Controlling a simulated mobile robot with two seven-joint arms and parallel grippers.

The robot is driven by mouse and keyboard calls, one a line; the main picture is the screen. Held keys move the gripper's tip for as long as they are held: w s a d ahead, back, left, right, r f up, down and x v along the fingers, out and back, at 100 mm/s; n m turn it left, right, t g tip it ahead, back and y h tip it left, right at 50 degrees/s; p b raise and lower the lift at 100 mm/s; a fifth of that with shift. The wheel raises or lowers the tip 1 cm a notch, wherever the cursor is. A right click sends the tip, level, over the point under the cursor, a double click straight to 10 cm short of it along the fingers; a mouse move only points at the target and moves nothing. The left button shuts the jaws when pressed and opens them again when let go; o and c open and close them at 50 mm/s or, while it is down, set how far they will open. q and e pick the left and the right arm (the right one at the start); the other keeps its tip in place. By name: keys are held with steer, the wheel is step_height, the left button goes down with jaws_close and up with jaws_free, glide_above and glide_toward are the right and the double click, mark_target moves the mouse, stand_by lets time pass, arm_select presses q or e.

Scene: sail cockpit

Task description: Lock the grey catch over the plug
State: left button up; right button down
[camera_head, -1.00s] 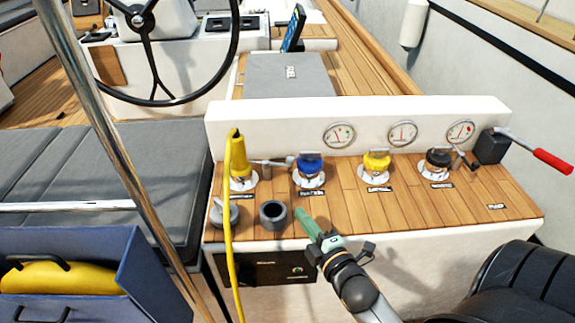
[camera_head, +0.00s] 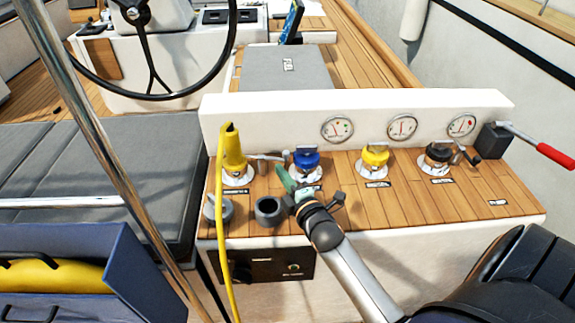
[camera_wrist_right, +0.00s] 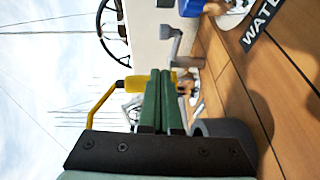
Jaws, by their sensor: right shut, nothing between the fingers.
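The yellow plug (camera_head: 233,150) stands upright in the leftmost socket of the wooden panel, its yellow cable hanging over the front. It also shows behind my fingers in the right wrist view (camera_wrist_right: 138,84). The grey catch (camera_head: 268,157) is a lever sticking out to the right of the plug, towards the blue cap; it does not visibly lie over the plug. A grey lever that looks like it shows in the wrist view (camera_wrist_right: 175,42). My right gripper (camera_head: 283,178), with green fingers, is shut and empty, in front of the catch and apart from it. My left gripper is out of view.
A blue-capped socket (camera_head: 305,160) is close to the right of my fingers. A yellow-capped socket (camera_head: 374,158) and a black-capped one (camera_head: 437,160) stand further right. A grey cup (camera_head: 267,212) sits in front. A white gauge wall (camera_head: 270,115) rises behind.

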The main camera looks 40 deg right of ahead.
mark_target(288, 156)
steer(key=shift+w+d+f, duration=0.1)
steer(key=shift+w+d, duration=0.45)
steer(key=shift+d, duration=0.25)
steer(key=shift+w+d+f, duration=0.1)
steer(key=shift+w+d, duration=0.45)
steer(key=shift+d, duration=0.25)
steer(key=shift+r, duration=0.1)
steer(key=shift+w+d+r+p, duration=0.1)
steer(key=shift+w+d+p, duration=0.1)
steer(key=shift+d, duration=0.15)
steer(key=shift+w+d+r+p, duration=0.1)
steer(key=shift+d+p, duration=0.1)
steer(key=shift+d, duration=0.1)
steer(key=shift+w+d+f, duration=0.2)
steer(key=shift+w+d, duration=0.05)
steer(key=shift+d, duration=0.25)
steer(key=shift+s+a, duration=0.15)
